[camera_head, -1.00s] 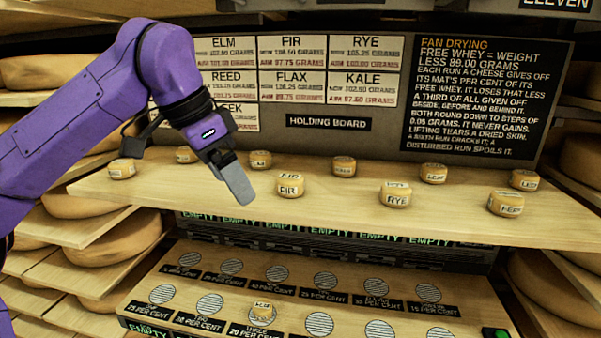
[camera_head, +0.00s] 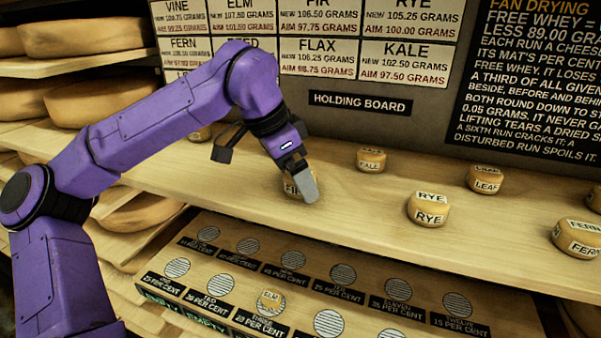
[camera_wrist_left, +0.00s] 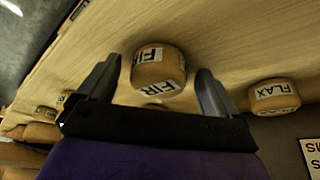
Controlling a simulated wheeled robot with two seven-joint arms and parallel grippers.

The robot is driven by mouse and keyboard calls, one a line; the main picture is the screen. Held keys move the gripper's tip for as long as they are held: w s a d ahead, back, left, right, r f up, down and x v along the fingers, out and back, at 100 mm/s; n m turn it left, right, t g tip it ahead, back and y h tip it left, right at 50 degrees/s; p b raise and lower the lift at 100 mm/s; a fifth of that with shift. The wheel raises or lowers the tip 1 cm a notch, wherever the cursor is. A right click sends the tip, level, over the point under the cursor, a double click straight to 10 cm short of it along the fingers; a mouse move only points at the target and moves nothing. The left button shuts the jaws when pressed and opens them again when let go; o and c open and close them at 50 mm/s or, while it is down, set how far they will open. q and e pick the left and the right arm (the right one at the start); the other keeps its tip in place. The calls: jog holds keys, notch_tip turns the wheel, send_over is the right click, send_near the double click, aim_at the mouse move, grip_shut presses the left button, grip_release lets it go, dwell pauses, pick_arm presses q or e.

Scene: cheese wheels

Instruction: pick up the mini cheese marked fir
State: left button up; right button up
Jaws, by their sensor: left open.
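The mini cheese marked FIR (camera_head: 290,190) is a small pale-yellow wheel with white labels. It sits on the wooden shelf and is partly hidden by my left gripper in the head view. In the left wrist view the FIR cheese (camera_wrist_left: 158,70) shows between the two spread fingers, with a gap on each side. My left gripper (camera_head: 308,192) is open and points down at this cheese. Its fingers also show in the left wrist view (camera_wrist_left: 160,66). I cannot tell exactly how low the fingertips are beside it. My right gripper is not in view.
A FLAX cheese (camera_wrist_left: 273,97) stands beside FIR. The holding board wall rises behind.

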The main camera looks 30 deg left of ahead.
pick_arm(q)
jog(key=shift+w+f, duration=0.25)
jog(key=shift+s+d+r, duration=0.1)
jog(key=shift+s, duration=0.15)
jog(key=shift+c, duration=0.2)
jog(key=shift+s, duration=0.1)
jog(key=c, duration=1.1)
jog(key=shift+c, duration=0.2)
